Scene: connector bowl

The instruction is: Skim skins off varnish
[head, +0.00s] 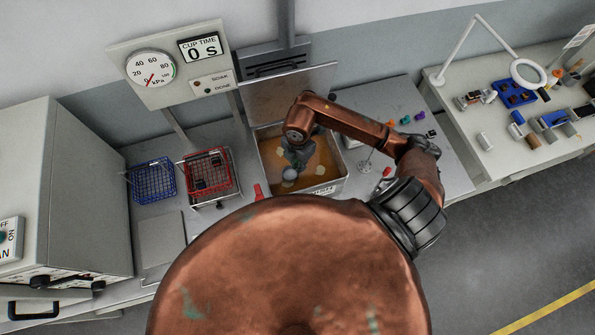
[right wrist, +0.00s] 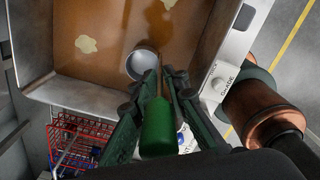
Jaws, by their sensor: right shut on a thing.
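The open tank (head: 338,181) holds amber varnish (head: 270,165), with pale skins floating on it. One skin (head: 320,170) lies right of my gripper; in the right wrist view one skin (right wrist: 88,44) is at upper left and another (right wrist: 166,4) at the top edge. My right gripper (head: 297,160) is over the tank, shut on the green handle (right wrist: 158,125) of a ladle. The ladle's round grey cup (head: 290,174) is over the varnish near the tank's front; it also shows in the right wrist view (right wrist: 141,65). I cannot tell whether it touches the varnish. My left gripper is out of view.
A blue wire basket (head: 153,181) and a red wire basket (head: 208,172) holding dark parts stand left of the tank. A raised lid (head: 288,93) is behind it. Small coloured parts (head: 405,120) lie on the bench to the right. A grey cabinet (head: 70,190) stands far left.

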